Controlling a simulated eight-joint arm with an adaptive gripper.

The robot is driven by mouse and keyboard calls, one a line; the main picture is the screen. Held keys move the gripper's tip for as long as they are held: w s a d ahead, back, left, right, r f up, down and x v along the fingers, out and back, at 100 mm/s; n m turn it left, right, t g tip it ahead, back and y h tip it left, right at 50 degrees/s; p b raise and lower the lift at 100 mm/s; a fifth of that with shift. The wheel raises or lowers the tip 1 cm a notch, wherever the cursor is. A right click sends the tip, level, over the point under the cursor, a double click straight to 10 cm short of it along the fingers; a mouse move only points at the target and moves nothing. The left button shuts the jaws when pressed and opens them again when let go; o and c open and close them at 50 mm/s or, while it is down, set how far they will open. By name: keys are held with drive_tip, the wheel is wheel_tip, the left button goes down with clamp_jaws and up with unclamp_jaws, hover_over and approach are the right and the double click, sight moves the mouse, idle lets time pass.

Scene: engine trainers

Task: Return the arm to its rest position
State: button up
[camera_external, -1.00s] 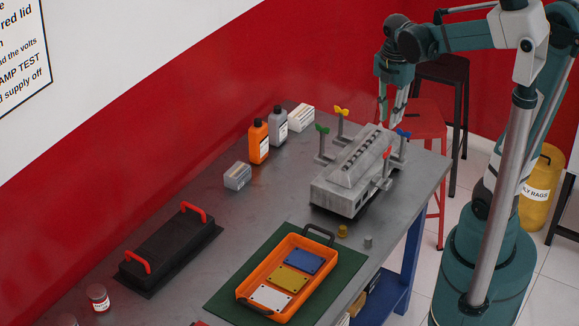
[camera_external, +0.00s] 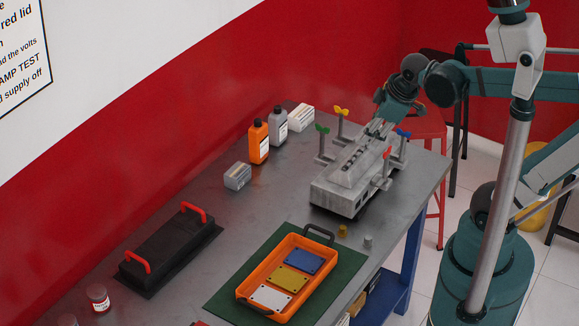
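My gripper (camera_external: 378,128) is at the far end of the grey engine block (camera_external: 345,185), over or just behind its top. The fingers are small and partly lost against the grey metal, so I cannot tell their opening or whether they touch the block. My arm reaches in from the right, with its forearm roughly level above the table's right side. The block stands on the table with green, yellow, blue and red wing-topped posts around it.
The steel table (camera_external: 205,235) holds an orange tray (camera_external: 243,292) with coloured plates on a green mat (camera_external: 345,272). A black lid with red handles (camera_external: 170,250), an orange bottle (camera_external: 258,142), a grey bottle (camera_external: 278,127) and small boxes stand left. Red stool (camera_external: 432,125) behind.

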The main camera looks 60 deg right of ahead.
drive_tip(key=shift+s+a+m+t+y+b, duration=0.1)
drive_tip(key=shift+s+a+m+t+b, duration=0.2)
drive_tip(key=shift+a+m, duration=0.55)
drive_tip(key=shift+s+a+m+t+y+b, duration=0.1)
drive_tip(key=shift+a+m+t, duration=0.25)
drive_tip(key=shift+a+m, duration=0.5)
drive_tip(key=shift+s+a+m+t+y+b, duration=0.15)
drive_tip(key=shift+a+m+t, duration=0.2)
drive_tip(key=shift+a+m, duration=0.5)
drive_tip(key=shift+f, duration=0.15)
wheel_tip(320, 180, down, 16)
drive_tip(key=b, duration=1.6)
drive_tip(key=shift+r, duration=0.25)
